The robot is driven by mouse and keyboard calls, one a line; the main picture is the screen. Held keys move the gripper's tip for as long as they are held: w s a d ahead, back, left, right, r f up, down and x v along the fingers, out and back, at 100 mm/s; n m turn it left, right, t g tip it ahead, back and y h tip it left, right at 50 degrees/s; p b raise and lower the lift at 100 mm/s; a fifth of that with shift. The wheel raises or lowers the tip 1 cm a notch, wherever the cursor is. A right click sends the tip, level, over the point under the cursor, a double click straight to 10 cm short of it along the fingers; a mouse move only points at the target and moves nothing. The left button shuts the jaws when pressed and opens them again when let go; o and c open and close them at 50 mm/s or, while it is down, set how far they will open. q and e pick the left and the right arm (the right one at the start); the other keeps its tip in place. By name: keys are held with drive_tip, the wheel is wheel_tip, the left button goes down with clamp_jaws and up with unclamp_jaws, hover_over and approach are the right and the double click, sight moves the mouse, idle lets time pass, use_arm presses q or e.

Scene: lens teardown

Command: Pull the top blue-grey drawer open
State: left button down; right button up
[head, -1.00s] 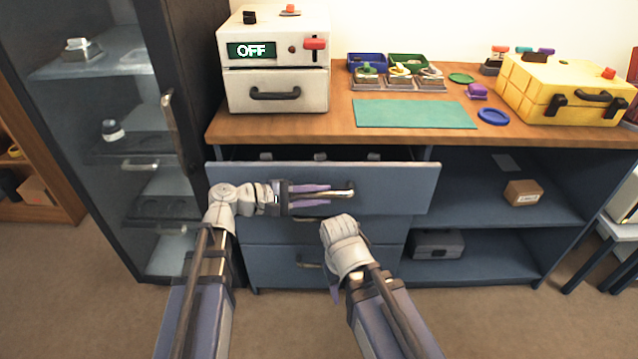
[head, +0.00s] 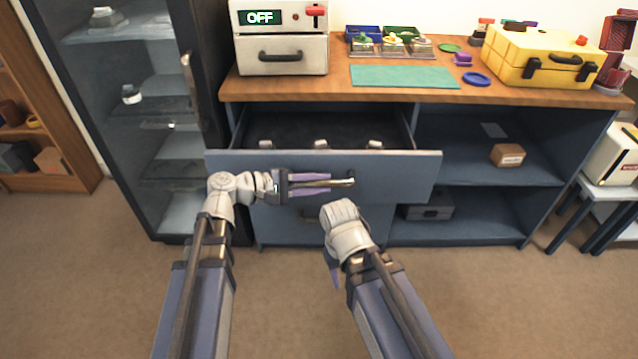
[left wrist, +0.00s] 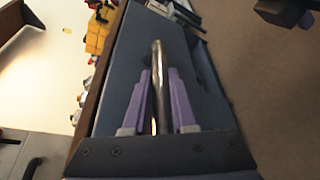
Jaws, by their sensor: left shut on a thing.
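The top blue-grey drawer (head: 400,178) stands well out from the workbench, and its dark inside shows with several small pale items in it. My left gripper (head: 328,183) is shut on the drawer's metal bar handle (head: 343,183). In the left wrist view, the handle (left wrist: 156,75) runs between the two purple fingers of the left gripper (left wrist: 157,100). My right gripper hangs low in front of the lower drawers, to the right of the left one. Its wrist hides most of it, and only a bit of purple finger shows, so its opening cannot be told.
The wooden benchtop (head: 330,85) carries a white OFF-display box (head: 280,50), a green mat (head: 405,76) and a yellow case (head: 530,60). A dark glass-front cabinet (head: 215,100) stands close on the left. Open shelves (head: 460,170) lie to the right. The floor in front is clear.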

use_arm(q)
drive_tip(key=c, duration=0.7)
unclamp_jaws()
drive_tip(key=shift+c, duration=0.2)
drive_tip(key=p+v, duration=0.1)
drive_tip(key=v, duration=0.7)
drive_tip(key=shift+p, duration=0.3)
